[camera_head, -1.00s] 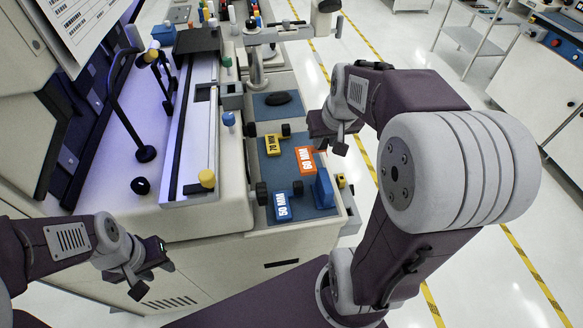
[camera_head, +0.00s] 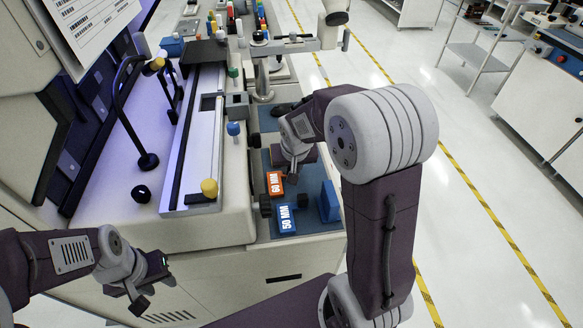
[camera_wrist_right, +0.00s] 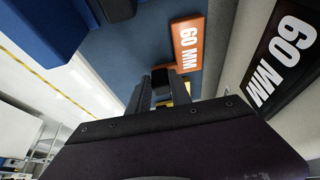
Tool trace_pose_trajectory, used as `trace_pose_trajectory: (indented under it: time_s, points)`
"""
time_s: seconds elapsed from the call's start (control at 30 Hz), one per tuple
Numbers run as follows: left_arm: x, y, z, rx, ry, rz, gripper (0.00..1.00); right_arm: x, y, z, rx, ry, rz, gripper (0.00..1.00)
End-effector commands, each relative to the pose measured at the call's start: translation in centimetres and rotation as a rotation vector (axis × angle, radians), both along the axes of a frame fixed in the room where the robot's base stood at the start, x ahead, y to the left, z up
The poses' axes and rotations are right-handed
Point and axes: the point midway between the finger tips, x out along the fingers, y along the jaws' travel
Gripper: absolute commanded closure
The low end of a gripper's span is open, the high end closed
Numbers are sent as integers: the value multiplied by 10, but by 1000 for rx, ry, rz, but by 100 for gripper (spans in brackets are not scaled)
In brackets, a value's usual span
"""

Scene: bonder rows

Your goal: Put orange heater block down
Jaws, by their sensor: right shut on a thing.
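The orange heater block (camera_head: 275,183), labelled 60 MM, is at the left side of the blue mat (camera_head: 310,232) in the head view. It also shows in the right wrist view (camera_wrist_right: 187,43), just beyond my right fingers. My right gripper (camera_wrist_right: 160,88) is shut on its dark end part; the arm hides most of the grip in the head view. I cannot tell whether the block touches the mat. My left gripper (camera_head: 150,285) hangs in front of the machine at lower left, away from the blocks; its opening is unclear.
A blue 50 MM block (camera_head: 287,218) lies just nearer than the orange one. A blue upright piece (camera_head: 329,202) stands to the right. A black 60 MM label (camera_wrist_right: 283,50) shows in the wrist view. A yellow piece (camera_wrist_right: 187,89) is partly hidden behind the fingers.

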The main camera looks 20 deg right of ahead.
Motion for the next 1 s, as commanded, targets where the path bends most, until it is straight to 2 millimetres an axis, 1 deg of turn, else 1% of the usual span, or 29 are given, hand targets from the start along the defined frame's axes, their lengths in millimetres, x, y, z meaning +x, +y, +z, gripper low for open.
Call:
trace_pose_trajectory:
  time_s: [0.1, 0.23, 0.27, 0.3, 0.33, 0.6, 0.73, 0.87, 1.0]
  points:
    - [0, 0, 0, 0, 0, 0, 64, 0, 0, 0, 0, -1, 0, 100]
    - [0, 0, -4, 0, 0, 0, 64, 0, 0, -5, 0, 0, 0, 100]
    - [0, 0, -3, 0, 0, 0, 64, 0, 0, -3, 0, 0, 0, 67]
    - [0, 0, -2, 0, 0, 0, 64, 0, 0, -3, 0, 0, 0, 56]
    - [0, 0, -2, 0, 0, 0, 64, 0, 0, -3, 0, 0, 0, 53]
    - [0, 0, -2, 0, 0, 0, 64, 0, 0, -2, 0, 0, 0, 53]
    - [0, 0, 3, 0, 0, 0, 64, -2, 1, 9, 0, -3, 1, 53]
    - [0, 0, 9, 0, 0, 0, 64, -12, 3, 36, 0, -6, 1, 53]
    - [0, 0, 16, 0, 0, 0, 64, -25, 7, 70, 0, -7, 2, 53]
